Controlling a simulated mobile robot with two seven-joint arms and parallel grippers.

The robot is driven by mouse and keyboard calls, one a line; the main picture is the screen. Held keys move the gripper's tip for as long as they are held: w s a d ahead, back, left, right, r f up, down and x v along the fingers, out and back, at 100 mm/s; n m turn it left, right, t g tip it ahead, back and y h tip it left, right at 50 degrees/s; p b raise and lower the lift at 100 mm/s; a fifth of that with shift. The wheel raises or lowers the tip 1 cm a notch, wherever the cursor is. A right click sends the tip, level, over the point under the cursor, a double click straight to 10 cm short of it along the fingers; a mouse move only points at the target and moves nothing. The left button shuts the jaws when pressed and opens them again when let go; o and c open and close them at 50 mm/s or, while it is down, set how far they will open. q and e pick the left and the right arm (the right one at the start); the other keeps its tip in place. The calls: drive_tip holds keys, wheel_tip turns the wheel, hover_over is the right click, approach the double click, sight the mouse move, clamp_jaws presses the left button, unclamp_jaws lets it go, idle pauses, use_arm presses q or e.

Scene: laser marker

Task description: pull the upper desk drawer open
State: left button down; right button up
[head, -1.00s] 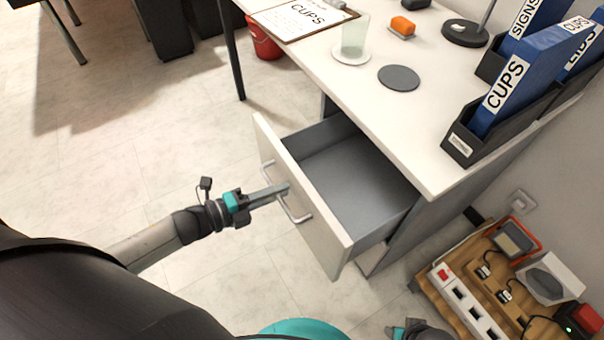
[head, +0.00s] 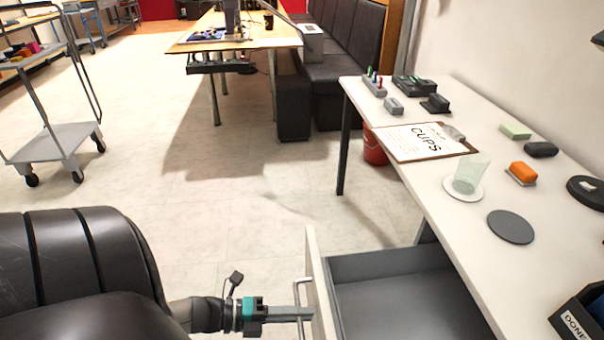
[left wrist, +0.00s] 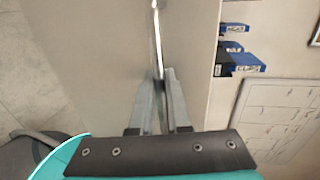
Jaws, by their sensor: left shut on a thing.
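The upper desk drawer (head: 400,298) stands pulled out from under the white desk top, its grey inside empty where it shows. Its front panel (head: 318,285) is pale and carries a bar handle (head: 303,289). My left gripper (head: 302,314) is at that handle, its fingers shut on the bar. In the left wrist view, the fingers (left wrist: 160,100) close around the metal handle (left wrist: 157,50), against the pale drawer front (left wrist: 190,40). The lower edge of the head view cuts off the near part of the drawer. My right gripper is not in view.
The white desk (head: 450,215) holds a clipboard (head: 420,142), a glass (head: 471,172), a grey disc (head: 510,227) and an orange item (head: 523,172). A red bucket (head: 375,148) stands beneath. A grey trolley (head: 55,140) is at the left. The floor between is clear.

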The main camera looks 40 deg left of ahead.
use_arm(q)
drive_tip(key=c, duration=1.2)
unclamp_jaws()
drive_tip(key=p+v, duration=0.2)
drive_tip(key=v, duration=1.3)
drive_tip(key=shift+s, duration=0.1)
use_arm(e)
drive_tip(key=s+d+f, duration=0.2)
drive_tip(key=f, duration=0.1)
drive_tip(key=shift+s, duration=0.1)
